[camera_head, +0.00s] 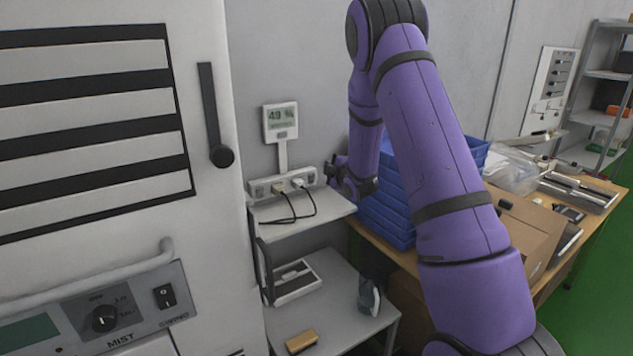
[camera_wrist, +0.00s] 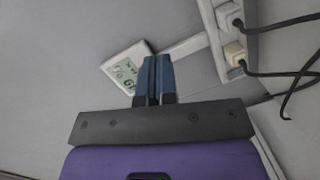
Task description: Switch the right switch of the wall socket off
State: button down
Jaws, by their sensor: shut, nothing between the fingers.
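The wall socket (camera_head: 262,189) is a pale strip on the wall above a small shelf, with two plugs in it. Its right end lies just left of my gripper (camera_head: 334,172). The switches are too small to make out in the head view. In the wrist view part of the socket strip (camera_wrist: 212,38) shows at the upper right, with a white plug (camera_wrist: 229,16) and a cream plug (camera_wrist: 235,54). My gripper (camera_wrist: 154,66) is shut and empty there, its dark blue fingertips together, left of the strip and apart from the plugs.
A display showing 49 % (camera_head: 280,122) is on the wall above the socket; it is beside my fingertips in the wrist view (camera_wrist: 127,67). Black cables (camera_head: 293,217) hang over the shelf (camera_head: 330,207). Blue crates (camera_head: 385,222) stand right of it. A white cabinet (camera_head: 215,240) is at the left.

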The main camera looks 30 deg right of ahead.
aim_at(313, 175)
notch_tip(313, 175, down, 12)
jog(key=s+d+n+t+y, duration=0.1)
jog(key=d+n+t+y, duration=0.1)
jog(key=n, duration=0.3)
jog(key=shift+d+f+t, duration=0.25)
jog(key=shift+d+t, duration=0.05)
jog(key=w, duration=0.4)
jog(key=w+r, duration=0.1)
jog(key=w, duration=0.8)
jog(key=shift+w+a+r, duration=0.25)
jog(key=shift+w+r, duration=0.1)
jog(key=shift+w, duration=0.1)
jog(key=shift+w+a+r, duration=0.1)
jog(key=shift+w+r, duration=0.15)
jog(key=shift+r, duration=0.2)
